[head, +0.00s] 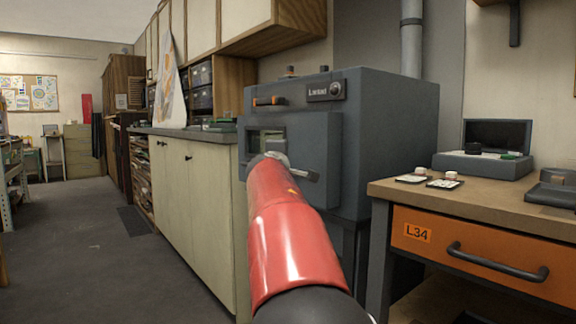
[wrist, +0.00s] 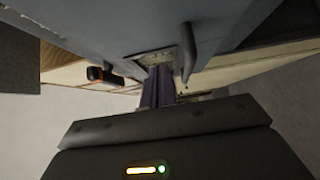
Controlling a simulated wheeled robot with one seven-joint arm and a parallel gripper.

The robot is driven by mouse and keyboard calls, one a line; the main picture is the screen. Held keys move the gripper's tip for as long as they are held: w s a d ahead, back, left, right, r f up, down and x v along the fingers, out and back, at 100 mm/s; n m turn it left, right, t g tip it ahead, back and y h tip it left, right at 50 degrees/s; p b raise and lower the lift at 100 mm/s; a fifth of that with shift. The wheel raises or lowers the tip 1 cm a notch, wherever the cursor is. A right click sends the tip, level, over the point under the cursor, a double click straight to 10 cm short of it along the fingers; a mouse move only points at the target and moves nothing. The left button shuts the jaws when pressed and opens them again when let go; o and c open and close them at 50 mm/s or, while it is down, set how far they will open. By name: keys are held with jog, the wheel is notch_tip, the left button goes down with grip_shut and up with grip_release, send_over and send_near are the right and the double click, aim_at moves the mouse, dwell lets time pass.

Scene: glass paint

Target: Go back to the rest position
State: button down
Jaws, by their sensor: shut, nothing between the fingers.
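My red arm (head: 280,225) reaches forward toward the grey kiln (head: 400,130) in the head view. My gripper is hidden behind the arm's end there. In the wrist view my gripper (wrist: 158,82) shows as dark, purplish fingers close together, shut with nothing visible between them. The fingers point toward the kiln front, near its small window (wrist: 153,56) and a dark bar handle (wrist: 188,50). I cannot tell whether they touch the kiln. The kiln's door looks closed in the head view.
A workbench (head: 390,190) with an orange drawer (head: 470,258) stands on the right. It bears an open grey case (head: 480,172) and small palettes (head: 411,178). Pale cabinets (head: 190,190) line the kiln's left side. The floor (head: 90,255) at left is mostly clear.

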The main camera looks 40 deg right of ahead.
jog(key=s+a+f+m+g+y+p, duration=0.3)
jog(key=s+a+f+y, duration=0.3)
jog(key=s+a+f, duration=0.7)
jog(key=s+a+f+m+g+y+p, duration=0.4)
jog(key=s+a+f, duration=1)
jog(key=s+a, duration=0.4)
jog(key=a+m+y+p, duration=0.1)
jog(key=a+m+y, duration=0.1)
jog(key=shift+y, duration=0.4)
